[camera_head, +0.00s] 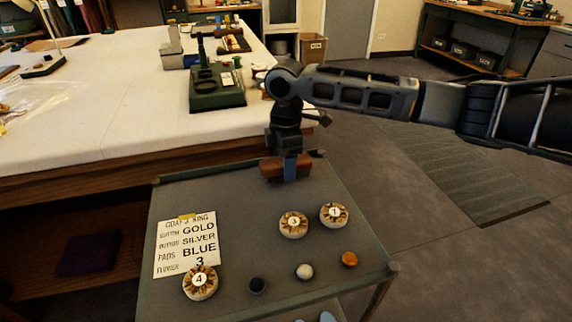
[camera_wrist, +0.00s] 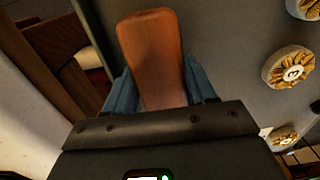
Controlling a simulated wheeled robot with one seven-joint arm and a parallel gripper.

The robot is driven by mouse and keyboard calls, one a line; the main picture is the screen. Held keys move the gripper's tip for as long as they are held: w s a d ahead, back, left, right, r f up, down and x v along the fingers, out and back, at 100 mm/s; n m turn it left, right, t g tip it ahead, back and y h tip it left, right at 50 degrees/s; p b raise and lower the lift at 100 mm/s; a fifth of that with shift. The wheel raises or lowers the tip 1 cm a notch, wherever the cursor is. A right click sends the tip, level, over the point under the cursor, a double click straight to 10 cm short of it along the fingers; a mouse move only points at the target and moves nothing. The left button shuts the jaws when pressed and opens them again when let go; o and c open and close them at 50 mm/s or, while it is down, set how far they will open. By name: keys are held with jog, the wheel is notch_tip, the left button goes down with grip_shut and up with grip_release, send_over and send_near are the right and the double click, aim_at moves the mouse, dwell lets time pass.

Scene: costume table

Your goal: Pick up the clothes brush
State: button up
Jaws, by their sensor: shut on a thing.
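The clothes brush shows as a brown wooden block (camera_head: 272,168) near the far edge of the small grey table. My gripper (camera_head: 290,168) points down over it, with its blue fingers on the brush. In the wrist view the brush (camera_wrist: 152,55) lies between the two blue fingers of my gripper (camera_wrist: 160,90), which are shut on its sides. The brush's underside and any bristles are hidden. I cannot tell whether the brush touches the tabletop.
The small grey table (camera_head: 245,205) holds a written card (camera_head: 187,245), several round numbered pieces such as one marked 4 (camera_head: 200,283), and small dark, white and orange knobs. A large white-topped table (camera_head: 110,100) adjoins behind, with a green device (camera_head: 217,90). Floor is open at right.

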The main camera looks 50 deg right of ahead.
jog(key=shift+r, duration=0.5)
jog(key=r, duration=0.2)
jog(key=s+r, duration=0.1)
jog(key=shift+s+r, duration=0.1)
jog(key=shift+r, duration=0.25)
jog(key=s+r, duration=0.6)
jog(key=s, duration=0.4)
jog(key=shift+s+r, duration=0.15)
jog(key=shift+s, duration=0.1)
jog(key=o, duration=0.6)
jog(key=shift+c, duration=0.2)
jog(key=c, duration=0.4)
jog(key=shift+a, duration=0.1)
